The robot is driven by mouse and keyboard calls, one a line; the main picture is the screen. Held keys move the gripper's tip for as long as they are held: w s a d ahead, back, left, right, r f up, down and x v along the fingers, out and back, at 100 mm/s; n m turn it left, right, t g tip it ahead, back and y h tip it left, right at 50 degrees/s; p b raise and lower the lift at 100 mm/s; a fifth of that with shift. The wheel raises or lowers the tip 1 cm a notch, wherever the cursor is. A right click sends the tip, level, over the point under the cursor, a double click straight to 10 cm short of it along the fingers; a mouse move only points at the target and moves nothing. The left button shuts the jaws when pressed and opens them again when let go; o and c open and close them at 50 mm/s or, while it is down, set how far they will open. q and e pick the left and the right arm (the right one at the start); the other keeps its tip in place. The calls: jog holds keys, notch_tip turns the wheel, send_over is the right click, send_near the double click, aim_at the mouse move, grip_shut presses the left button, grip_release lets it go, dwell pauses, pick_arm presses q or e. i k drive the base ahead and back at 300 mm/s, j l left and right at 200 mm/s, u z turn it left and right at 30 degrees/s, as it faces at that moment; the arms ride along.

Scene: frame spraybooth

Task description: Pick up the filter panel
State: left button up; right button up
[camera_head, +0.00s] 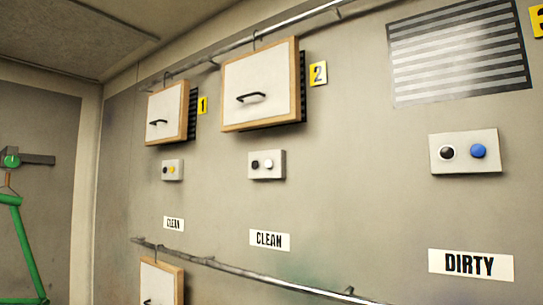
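Three white filter panels with wooden frames and dark handles show. One (167,104) hangs by a hook from the upper rail beside the yellow number 1 tag. A larger-looking one (258,75) hangs from the same rail beside the number 2 tag. A third (160,283) hangs from the lower rail at the bottom left, its lower part cut off by the picture edge. Neither of my grippers is in view, and no panel is seen held.
A slatted vent (459,55) at the upper right has no panel over it. Button boxes (266,164) and CLEAN labels sit under panels 1 and 2; a DIRTY label (470,264) sits under the vent. The lower rail (250,271) crosses the wall. A green tubular frame (27,250) hangs at left.

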aim_at(261, 87)
jog(key=i+j+z, duration=0.35)
jog(key=j, duration=0.35)
jog(key=i+j+z, duration=0.15)
jog(key=i+j, duration=0.15)
